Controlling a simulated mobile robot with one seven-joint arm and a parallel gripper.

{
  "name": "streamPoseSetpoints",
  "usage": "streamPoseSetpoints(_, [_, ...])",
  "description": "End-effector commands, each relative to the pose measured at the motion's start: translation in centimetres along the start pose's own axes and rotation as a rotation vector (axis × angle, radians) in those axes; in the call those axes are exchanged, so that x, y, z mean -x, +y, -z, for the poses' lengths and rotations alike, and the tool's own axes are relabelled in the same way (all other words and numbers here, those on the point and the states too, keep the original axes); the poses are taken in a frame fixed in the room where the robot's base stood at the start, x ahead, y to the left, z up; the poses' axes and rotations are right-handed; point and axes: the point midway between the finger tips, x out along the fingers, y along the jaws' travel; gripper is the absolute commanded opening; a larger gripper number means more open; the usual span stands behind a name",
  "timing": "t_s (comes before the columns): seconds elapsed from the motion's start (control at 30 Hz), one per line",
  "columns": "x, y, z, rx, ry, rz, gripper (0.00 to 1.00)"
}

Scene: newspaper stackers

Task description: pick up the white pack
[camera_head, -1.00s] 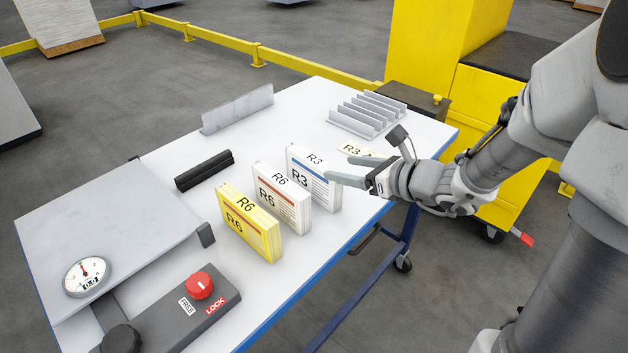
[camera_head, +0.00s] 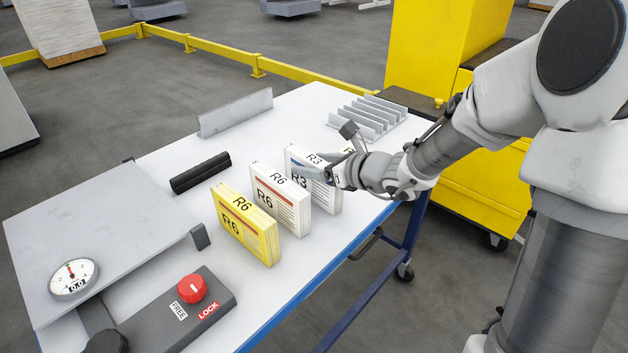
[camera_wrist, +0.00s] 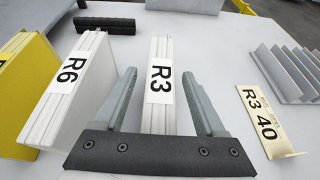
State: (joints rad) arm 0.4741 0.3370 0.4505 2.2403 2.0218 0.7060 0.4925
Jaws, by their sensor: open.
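Two white packs stand upright on the white table. The white R3 pack (camera_head: 322,198) has a blue stripe, and its top edge with the R3 label (camera_wrist: 159,60) shows in the wrist view. The white R6 pack (camera_head: 288,213) has a red stripe and stands to its left; it also shows in the wrist view (camera_wrist: 70,95). My gripper (camera_head: 325,168) is at the top of the R3 pack. In the wrist view my gripper (camera_wrist: 158,72) is open, one finger on each side of the R3 pack, with visible gaps. The pack's lower part is hidden there.
A yellow R6 pack (camera_head: 245,228) stands left of the white ones. A cream R3 40 label plate (camera_wrist: 265,118) lies right of my gripper, before a finned grey rack (camera_head: 368,116). A black bar (camera_head: 200,172) lies behind the packs. A dial (camera_head: 73,277) and red knob (camera_head: 192,289) are front left.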

Motion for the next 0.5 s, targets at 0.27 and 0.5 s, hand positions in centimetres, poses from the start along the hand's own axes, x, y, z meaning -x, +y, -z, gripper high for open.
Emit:
streamPoseSetpoints(0.27, [0.05, 0.01, 0.00, 0.000, 0.000, 0.000, 0.31])
streamPoseSetpoints(0.5, [0.05, 0.02, 0.01, 0.000, 0.000, 0.000, 0.00])
